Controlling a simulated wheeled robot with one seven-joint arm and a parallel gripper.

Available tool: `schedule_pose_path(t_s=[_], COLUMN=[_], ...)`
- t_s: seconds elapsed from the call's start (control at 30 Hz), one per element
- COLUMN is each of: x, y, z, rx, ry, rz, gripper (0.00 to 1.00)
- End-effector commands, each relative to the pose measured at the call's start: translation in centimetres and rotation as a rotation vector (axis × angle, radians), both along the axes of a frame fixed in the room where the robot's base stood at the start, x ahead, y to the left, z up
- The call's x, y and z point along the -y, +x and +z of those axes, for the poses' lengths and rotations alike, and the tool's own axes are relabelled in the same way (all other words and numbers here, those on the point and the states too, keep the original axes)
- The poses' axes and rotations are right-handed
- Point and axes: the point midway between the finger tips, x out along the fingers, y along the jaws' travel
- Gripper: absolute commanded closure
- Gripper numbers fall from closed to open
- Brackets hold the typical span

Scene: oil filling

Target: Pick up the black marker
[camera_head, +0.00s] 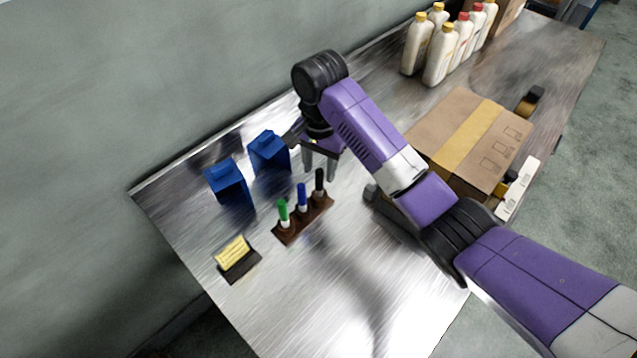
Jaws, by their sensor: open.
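The black marker (319,181) stands upright in a dark brown holder (290,236) on the metal table. It is at the holder's right end, beside a blue marker (302,197) and a green marker (283,212). My gripper (319,177) is open, its fingers pointing down around or just above the black marker's top in the picture. I cannot tell whether the fingers touch it.
Two blue cartons (229,184) (268,152) stand left of my gripper. A yellow note on a dark stand (236,257) is at the front left. A taped cardboard box (455,130) and several white bottles (440,55) occupy the right and back. The front table surface (350,290) is clear.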

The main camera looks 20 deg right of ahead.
Motion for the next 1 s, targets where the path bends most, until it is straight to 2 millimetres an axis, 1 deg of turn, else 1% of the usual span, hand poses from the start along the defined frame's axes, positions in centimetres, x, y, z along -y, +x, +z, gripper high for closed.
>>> schedule_pose_path(t_s=[0.13, 0.3, 0.4, 0.67, 0.77, 0.8, 0.9, 1.0], x=[0.1, 0.0, 0.0, 0.0, 0.0, 0.0, 0.0, 0.0], y=[-0.1, 0.0, 0.0, 0.0, 0.0, 0.0, 0.0, 0.0], z=[-1.5, -4.0, -4.9, -5.2, -5.2, -5.2, -5.2, -5.1], rx=[-0.003, -0.002, -0.002, 0.001, 0.001, 0.001, 0.001, 0.001], ry=[-0.002, -0.002, -0.001, -0.001, -0.001, -0.001, -0.001, -0.001], rz=[-0.002, -0.001, -0.001, 0.000, 0.000, 0.000, 0.000, 0.000], gripper=[0.56, 0.56, 0.56, 0.56, 0.74, 0.82, 1.00, 1.00])
